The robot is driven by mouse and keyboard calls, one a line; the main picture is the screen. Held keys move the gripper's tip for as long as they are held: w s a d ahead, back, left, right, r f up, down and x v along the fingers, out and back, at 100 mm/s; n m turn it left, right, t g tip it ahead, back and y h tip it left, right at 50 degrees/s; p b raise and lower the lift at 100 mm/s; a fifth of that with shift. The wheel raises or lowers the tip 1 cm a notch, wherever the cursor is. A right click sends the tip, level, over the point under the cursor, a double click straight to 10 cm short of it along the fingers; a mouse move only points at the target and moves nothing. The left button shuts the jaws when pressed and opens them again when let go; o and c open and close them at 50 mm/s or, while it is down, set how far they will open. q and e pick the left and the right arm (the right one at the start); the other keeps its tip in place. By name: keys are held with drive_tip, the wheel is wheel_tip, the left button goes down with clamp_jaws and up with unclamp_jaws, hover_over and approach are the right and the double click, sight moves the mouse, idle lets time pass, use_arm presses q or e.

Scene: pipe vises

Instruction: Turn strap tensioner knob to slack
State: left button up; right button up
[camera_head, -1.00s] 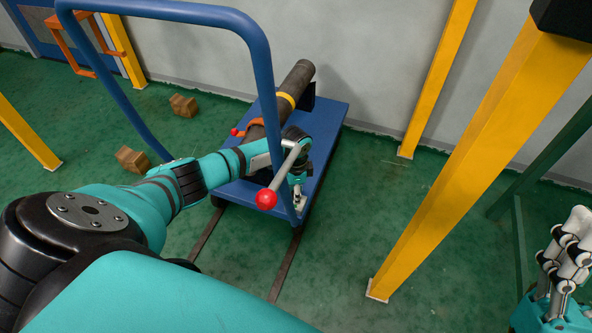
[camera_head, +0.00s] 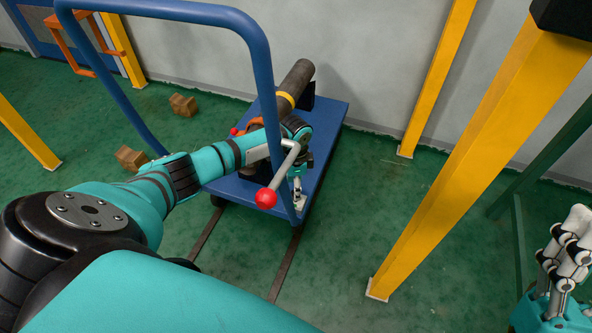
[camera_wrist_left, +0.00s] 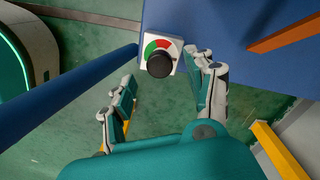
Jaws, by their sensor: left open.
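The strap tensioner knob (camera_wrist_left: 159,64) is black and round, on a white plate with a red and green dial, in the left wrist view. The plate (camera_head: 300,204) shows small in the head view, at the near end of the blue cart. My left gripper (camera_wrist_left: 165,75) is open, its fingers on either side below the knob in the picture, apart from it. In the head view the left gripper (camera_head: 297,184) points down over the plate, partly behind the lever. My right gripper (camera_head: 569,238) is at the right edge, far from the cart; its opening is unclear.
The blue cart (camera_head: 328,125) carries a dark pipe (camera_head: 297,78) with a yellow band. Its blue handle (camera_head: 262,65) and a red-tipped lever (camera_head: 266,199) stand close to my left arm. Yellow posts (camera_head: 455,165) rise at right. Wooden blocks (camera_head: 183,105) lie on the green floor.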

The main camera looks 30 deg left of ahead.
use_arm(q)
wheel_tip(320, 180, up, 9)
drive_tip(key=shift+a+f, duration=0.1)
drive_tip(key=shift+f, duration=0.05)
idle(0.6)
